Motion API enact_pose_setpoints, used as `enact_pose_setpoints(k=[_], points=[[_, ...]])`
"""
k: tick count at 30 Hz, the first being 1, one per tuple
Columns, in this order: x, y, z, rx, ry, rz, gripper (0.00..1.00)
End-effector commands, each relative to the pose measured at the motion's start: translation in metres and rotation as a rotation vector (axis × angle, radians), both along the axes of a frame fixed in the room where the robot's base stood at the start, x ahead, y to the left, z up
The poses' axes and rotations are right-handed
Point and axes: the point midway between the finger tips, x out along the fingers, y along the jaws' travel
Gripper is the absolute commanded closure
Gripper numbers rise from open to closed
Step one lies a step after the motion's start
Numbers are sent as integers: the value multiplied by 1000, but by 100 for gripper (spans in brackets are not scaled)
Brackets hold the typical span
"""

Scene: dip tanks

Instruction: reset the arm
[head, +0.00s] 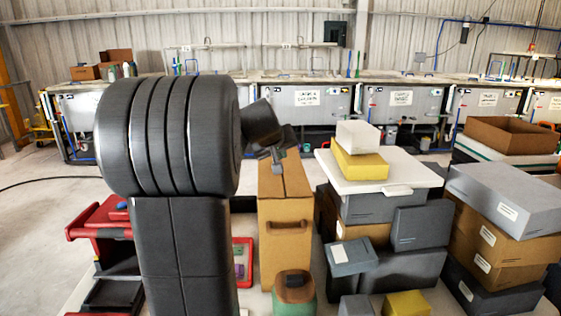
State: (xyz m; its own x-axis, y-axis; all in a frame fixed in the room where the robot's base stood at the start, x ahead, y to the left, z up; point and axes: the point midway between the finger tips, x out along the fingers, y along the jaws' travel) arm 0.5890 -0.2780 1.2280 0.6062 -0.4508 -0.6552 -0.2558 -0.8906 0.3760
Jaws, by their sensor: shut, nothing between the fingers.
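My arm fills the left middle of the head view as a thick black ribbed joint on a dark column. My gripper (277,162) is small and partly visible at the end of the wrist, pointing down. It looks shut, with nothing seen in it. It appears in front of or above the tall brown cardboard box (286,235); the gap between them cannot be judged.
Stacked boxes topped by a white lid (375,172) and a yellow box (359,163) stand right of my gripper. Grey boxes (505,195) pile up farther right. Red bins (100,222) stand left. Dip tanks (310,103) line the back. Bare floor shows at left.

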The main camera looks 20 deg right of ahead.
Motion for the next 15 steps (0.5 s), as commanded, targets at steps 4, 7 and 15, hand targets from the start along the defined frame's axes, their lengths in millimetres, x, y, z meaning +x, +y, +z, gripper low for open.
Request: enact_pose_setpoints(k=[4, 7, 15], points=[[-20, 6, 20, -1, -3, 0, 100], [-29, 8, 30, -1, -2, 0, 100], [-40, 12, 40, 1, 1, 0, 100]])
